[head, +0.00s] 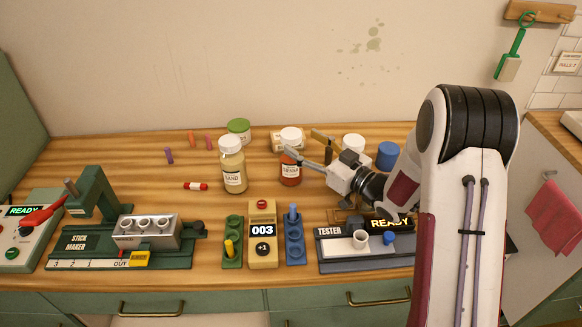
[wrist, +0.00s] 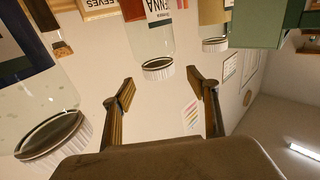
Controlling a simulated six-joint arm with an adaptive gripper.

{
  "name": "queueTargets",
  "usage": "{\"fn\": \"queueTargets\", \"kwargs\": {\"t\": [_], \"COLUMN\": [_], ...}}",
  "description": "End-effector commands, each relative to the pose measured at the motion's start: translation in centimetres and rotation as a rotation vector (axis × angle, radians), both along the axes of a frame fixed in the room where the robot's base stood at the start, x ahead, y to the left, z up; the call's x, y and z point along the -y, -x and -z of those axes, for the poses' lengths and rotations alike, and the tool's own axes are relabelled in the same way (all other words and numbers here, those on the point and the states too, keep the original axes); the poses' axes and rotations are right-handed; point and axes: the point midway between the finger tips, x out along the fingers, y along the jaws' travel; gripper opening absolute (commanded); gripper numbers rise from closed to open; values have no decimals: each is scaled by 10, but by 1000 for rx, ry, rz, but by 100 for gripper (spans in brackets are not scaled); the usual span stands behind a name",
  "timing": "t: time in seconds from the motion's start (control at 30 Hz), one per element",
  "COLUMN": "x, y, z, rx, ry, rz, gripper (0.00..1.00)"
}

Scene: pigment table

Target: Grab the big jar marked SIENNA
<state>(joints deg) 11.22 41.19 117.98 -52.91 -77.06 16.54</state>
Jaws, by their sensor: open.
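The SIENNA jar (head: 290,173) is clear with a white lid and red-brown contents. It stands upright on the table, right of the SAND jar (head: 233,170). In the wrist view the picture is turned over, and the jar (wrist: 153,40) shows part of its label, with its lid towards my fingers. My gripper (head: 303,144) is open and empty, coming from the right at about the jar's upper part. In the wrist view my gripper (wrist: 160,78) has one fingertip on each side of the lid. I cannot tell whether the fingertips reach around the jar.
A green-lidded jar (head: 239,130) stands behind the SAND jar. A white-lidded jar (head: 354,143) and a blue container (head: 387,155) stand behind my arm. The counter (head: 262,233), stick maker (head: 122,235) and tester (head: 340,262) line the front. Chalk sticks lie left.

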Motion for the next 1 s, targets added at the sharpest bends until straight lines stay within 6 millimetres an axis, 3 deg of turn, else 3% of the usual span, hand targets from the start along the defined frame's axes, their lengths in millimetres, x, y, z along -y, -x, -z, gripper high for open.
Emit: {"fn": "queueTargets", "kwargs": {"t": [0.53,1.0], "x": [-7,-34], "y": [-7,-42], "z": [-1,-2], "rx": [2,1], "ry": [1,0], "rz": [-2,-1], "gripper": [59,59]}}
